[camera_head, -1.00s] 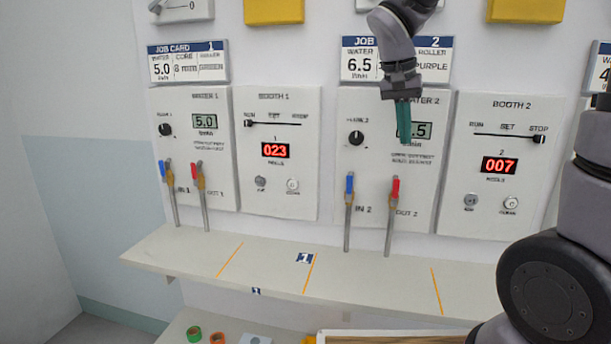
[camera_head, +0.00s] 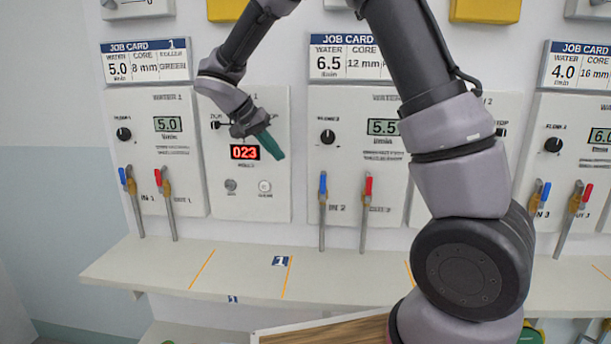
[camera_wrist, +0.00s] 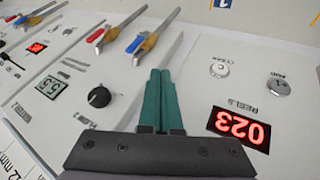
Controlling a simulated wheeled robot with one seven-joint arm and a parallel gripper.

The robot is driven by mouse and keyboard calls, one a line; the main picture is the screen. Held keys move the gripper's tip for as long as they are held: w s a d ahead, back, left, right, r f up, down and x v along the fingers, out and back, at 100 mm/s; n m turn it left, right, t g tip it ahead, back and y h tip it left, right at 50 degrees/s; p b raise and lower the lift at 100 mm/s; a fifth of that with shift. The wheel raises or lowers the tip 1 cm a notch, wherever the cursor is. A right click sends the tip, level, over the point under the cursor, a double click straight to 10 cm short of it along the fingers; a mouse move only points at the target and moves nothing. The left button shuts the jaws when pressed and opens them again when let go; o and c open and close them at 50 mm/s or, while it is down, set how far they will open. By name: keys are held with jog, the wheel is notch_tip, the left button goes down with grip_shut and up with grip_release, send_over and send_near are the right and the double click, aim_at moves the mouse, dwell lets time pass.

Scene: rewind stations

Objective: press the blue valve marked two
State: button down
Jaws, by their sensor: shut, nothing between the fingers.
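The blue valve lever marked IN 2 (camera_head: 323,186) stands upright on its pipe at the lower left of the Water 2 panel (camera_head: 345,165). In the wrist view, its blue handle (camera_wrist: 135,43) lies ahead and slightly left of the fingers. The red OUT 2 valve (camera_head: 368,188) is just right of it. My gripper (camera_head: 274,150) is shut and empty, its green fingers in front of the Booth 1 panel, left of and above the blue valve, apart from it. It also shows in the wrist view (camera_wrist: 160,76).
The Booth 1 panel (camera_head: 225,200) has a red 023 display (camera_head: 244,152) close to my fingers, with two buttons below. Valves of stations 1 and 3 stand to either side. A pale shelf (camera_head: 330,275) runs below the panels. My arm hides most of Booth 2.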

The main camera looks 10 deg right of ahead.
send_near(323, 189)
jog(key=w+a+f, duration=0.2)
jog(key=w+f, duration=0.2)
jog(key=d, duration=0.2)
jog(key=s+d, duration=0.1)
jog(key=d, duration=0.1)
jog(key=shift+s+d, duration=0.1)
jog(key=shift+d+r, duration=0.1)
